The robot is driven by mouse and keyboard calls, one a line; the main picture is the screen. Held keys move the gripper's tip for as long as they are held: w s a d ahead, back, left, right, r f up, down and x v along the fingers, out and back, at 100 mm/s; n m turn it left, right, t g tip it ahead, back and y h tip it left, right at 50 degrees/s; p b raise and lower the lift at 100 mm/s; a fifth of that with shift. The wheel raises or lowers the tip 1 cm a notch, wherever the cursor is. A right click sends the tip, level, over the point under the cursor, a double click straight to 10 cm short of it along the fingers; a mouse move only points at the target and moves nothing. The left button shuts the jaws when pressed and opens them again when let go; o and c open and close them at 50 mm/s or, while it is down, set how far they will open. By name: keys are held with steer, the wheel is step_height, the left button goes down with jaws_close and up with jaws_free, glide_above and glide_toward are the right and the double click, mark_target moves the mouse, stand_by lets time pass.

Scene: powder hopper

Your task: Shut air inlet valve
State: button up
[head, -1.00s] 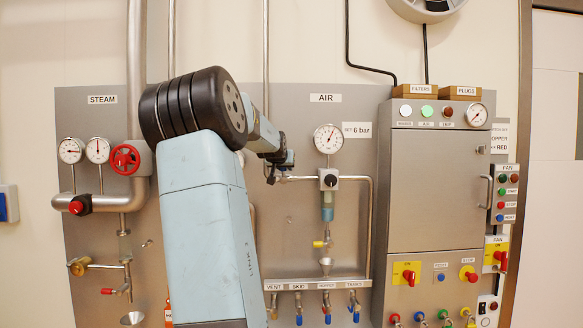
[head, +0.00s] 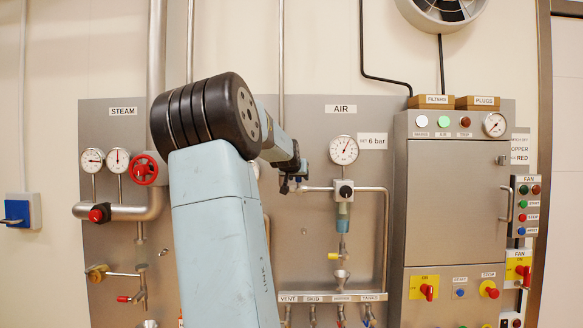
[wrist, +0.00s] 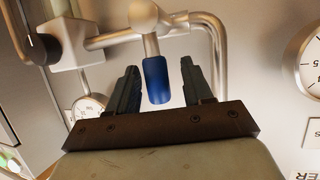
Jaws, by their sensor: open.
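A blue valve handle (wrist: 157,80) hangs from a metal stem on the pipe in the wrist view. I take it for the air inlet valve's lever. My gripper (wrist: 161,72) is open, with one dark finger on each side of the handle. Gaps show between the handle and both fingers, so it is not gripped. In the head view my gripper (head: 291,183) is at the left end of the air pipe (head: 362,190), below and left of the AIR sign (head: 341,109). My arm partly hides that spot, and the handle is hard to make out there.
A pressure gauge (head: 343,150) and a regulator (head: 344,190) stand just right of my gripper. The steam pipe (head: 130,212) with a red handwheel (head: 144,169) is left of my arm. A grey cabinet (head: 455,195) stands to the right.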

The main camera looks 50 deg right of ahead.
steer(key=v, duration=1.1)
steer(key=shift+a, duration=0.2)
stand_by(1.6)
steer(key=shift+s+r, duration=0.1)
steer(key=shift+s, duration=0.05)
stand_by(0.5)
